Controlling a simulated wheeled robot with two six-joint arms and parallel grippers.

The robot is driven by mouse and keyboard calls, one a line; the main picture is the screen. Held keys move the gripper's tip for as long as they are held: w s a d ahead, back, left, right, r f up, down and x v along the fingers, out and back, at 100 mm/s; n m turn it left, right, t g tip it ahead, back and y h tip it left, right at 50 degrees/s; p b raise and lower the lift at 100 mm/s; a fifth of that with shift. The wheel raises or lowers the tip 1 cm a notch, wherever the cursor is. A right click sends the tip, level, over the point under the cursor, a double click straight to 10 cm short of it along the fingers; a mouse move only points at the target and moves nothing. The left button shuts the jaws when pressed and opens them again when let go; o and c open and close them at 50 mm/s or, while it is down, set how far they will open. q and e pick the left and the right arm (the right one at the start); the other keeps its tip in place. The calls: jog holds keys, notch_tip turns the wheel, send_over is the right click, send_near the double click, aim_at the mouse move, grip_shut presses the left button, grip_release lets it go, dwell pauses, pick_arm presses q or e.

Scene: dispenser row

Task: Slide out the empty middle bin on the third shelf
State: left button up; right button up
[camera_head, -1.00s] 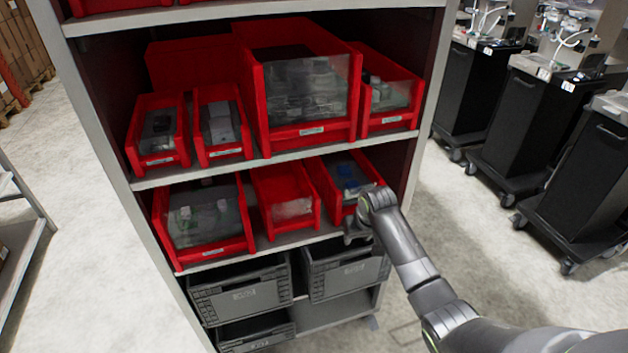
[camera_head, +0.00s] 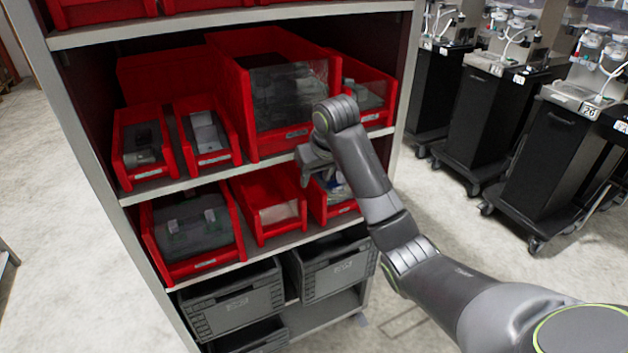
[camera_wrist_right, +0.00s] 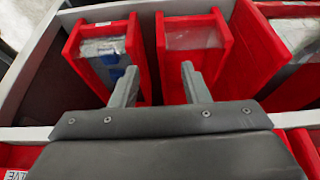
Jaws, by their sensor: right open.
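The middle bin (camera_head: 262,196) is a small red bin with a clear front panel. It stands on the third shelf between a wider red bin (camera_head: 190,265) and a right red bin (camera_head: 345,208), and looks empty. It also shows in the right wrist view (camera_wrist_right: 193,38). My right gripper (camera_head: 306,172) is open and empty, in front of the shelf near the upper part of the middle and right bins. In the right wrist view, one finger of the gripper (camera_wrist_right: 160,82) overlaps the middle bin and the other the bin with blue items. My left gripper is out of view.
The shelf edge above (camera_head: 160,190) runs close to my right gripper and carries several red bins. Grey crates (camera_head: 235,305) stand below. Black carts (camera_head: 480,130) stand on the floor to the right.

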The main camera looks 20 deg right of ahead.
aim_at(304, 211)
jog(key=x, duration=1.7)
jog(key=shift+f+b, duration=0.25)
jog(key=shift+b, duration=0.05)
grip_shut()
